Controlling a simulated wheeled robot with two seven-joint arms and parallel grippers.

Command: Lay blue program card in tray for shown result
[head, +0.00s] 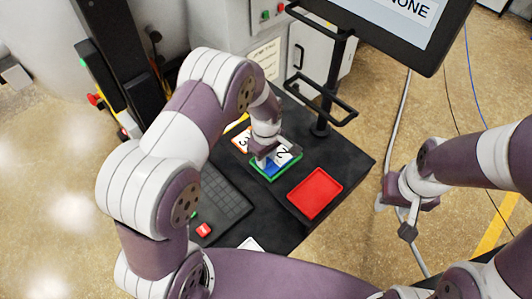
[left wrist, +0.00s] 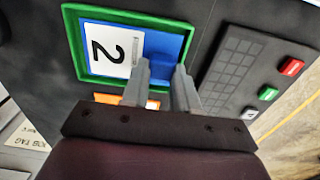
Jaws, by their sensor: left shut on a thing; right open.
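The blue program card (head: 284,161) bears a white label with a 2. It lies within the rim of the green tray (head: 269,178); whether it rests on the tray floor I cannot tell. In the left wrist view the blue card (left wrist: 165,48) fills most of the green tray (left wrist: 82,73). My left gripper (head: 262,160) is shut on the blue card's edge; its fingers (left wrist: 162,80) also show in the left wrist view. My right gripper (head: 408,222) is open and empty, off the table's right side. The screen (head: 405,15) shows "NONE" at its lower part, the rest cut off.
A red tray (head: 315,192) stands empty right of the green one. An orange card (head: 241,141) marked 3 lies behind the left gripper. A dark keypad (head: 222,197) with a red button (head: 204,230) is at the left. A black post and handles stand behind.

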